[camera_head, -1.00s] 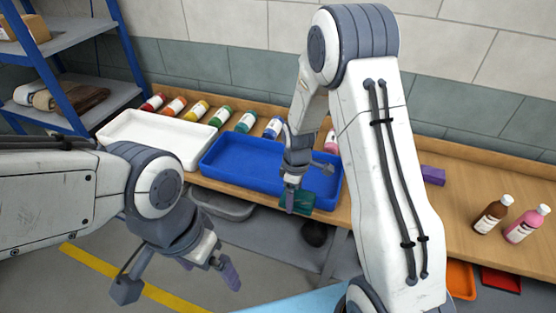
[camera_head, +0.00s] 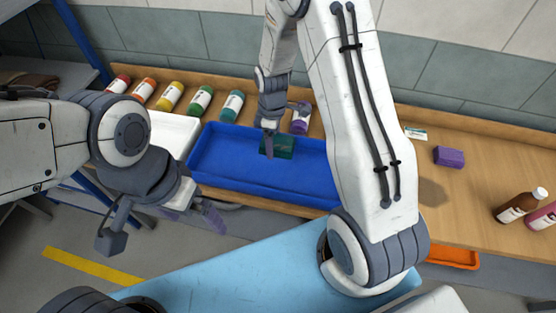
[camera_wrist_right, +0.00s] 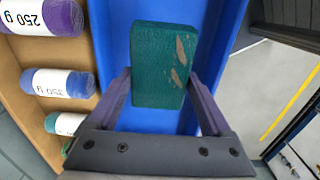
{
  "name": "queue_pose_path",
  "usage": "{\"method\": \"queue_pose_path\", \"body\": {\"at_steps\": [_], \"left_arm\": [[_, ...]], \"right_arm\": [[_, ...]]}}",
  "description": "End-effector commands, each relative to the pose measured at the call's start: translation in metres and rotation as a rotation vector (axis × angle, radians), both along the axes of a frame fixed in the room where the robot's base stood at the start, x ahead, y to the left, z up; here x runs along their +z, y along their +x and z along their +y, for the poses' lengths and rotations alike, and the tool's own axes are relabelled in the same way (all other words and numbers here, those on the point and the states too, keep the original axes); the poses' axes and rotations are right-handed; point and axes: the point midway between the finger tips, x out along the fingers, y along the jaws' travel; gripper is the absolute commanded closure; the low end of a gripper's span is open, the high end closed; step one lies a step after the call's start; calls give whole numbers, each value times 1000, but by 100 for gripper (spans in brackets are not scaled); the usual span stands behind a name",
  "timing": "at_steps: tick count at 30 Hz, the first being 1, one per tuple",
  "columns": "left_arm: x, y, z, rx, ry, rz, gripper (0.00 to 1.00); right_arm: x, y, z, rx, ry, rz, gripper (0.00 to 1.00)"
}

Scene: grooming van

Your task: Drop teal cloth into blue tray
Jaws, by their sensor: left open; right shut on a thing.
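The teal cloth (camera_head: 281,146) is a small dark-green block-like piece with brownish marks, best seen in the right wrist view (camera_wrist_right: 160,66). My right gripper (camera_head: 268,134) is shut on it; in the wrist view its two fingers (camera_wrist_right: 160,92) stand at the cloth's sides. The blue tray (camera_head: 235,173) lies on the wooden bench, and the cloth is over its back part. The exact height of the cloth above the tray floor cannot be told. My left gripper (camera_head: 165,228) is open and empty, in front of the bench at lower left.
A white tray (camera_head: 172,133) adjoins the blue tray's left side. A purple block (camera_head: 448,157) and a brown bottle (camera_head: 518,207) stand to the right.

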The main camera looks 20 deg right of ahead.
Motion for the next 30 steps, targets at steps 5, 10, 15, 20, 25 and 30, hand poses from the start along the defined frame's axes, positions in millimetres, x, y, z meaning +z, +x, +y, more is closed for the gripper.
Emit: {"method": "queue_pose_path", "body": {"at_steps": [5, 10, 15, 20, 25, 30], "left_arm": [[-20, 0, 0, 3, 0, 0, 0], [-37, 0, 0, 5, 1, 1, 0], [-46, 0, 0, 4, 0, 0, 0], [-45, 0, 0, 4, 0, 0, 0], [-45, 0, 0, 4, 0, 0, 0], [-45, 0, 0, 4, 0, 0, 0]], "right_arm": [[-23, -1, -1, -2, 0, 1, 61], [-44, -1, -1, -1, 0, 1, 61], [-55, 0, 0, -1, 0, 0, 61], [-54, 0, 1, 1, 0, 0, 61], [-54, 0, 0, 0, 0, 0, 0], [-54, 0, 0, 0, 0, 0, 0]]}}
